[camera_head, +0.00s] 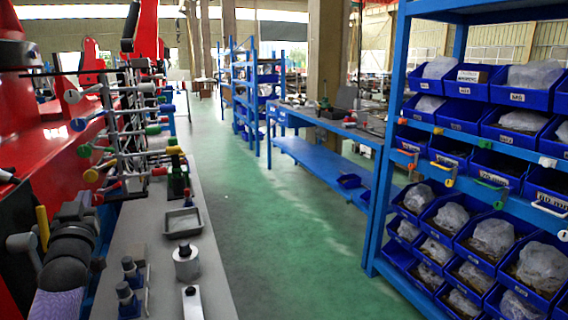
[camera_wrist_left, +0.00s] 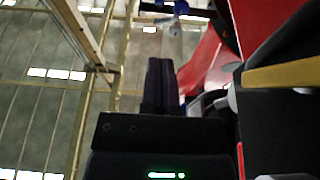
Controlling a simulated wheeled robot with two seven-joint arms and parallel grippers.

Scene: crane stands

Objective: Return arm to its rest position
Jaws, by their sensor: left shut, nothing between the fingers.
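My left gripper (camera_head: 80,203) is at the lower left of the head view, beside the red machinery and close to a yellow lever (camera_head: 42,227). In the left wrist view its two dark fingers (camera_wrist_left: 160,66) stand together, pointing up the picture, with nothing between them. The roof structure shows behind them. My right gripper is not in view.
A grey bench (camera_head: 213,268) holds a small tray (camera_head: 182,222), a metal cylinder (camera_head: 186,263) and dark fittings. A rack with colored handles (camera_head: 130,135) stands behind. Blue shelving (camera_head: 379,190) with bins is at right. The green floor between is clear.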

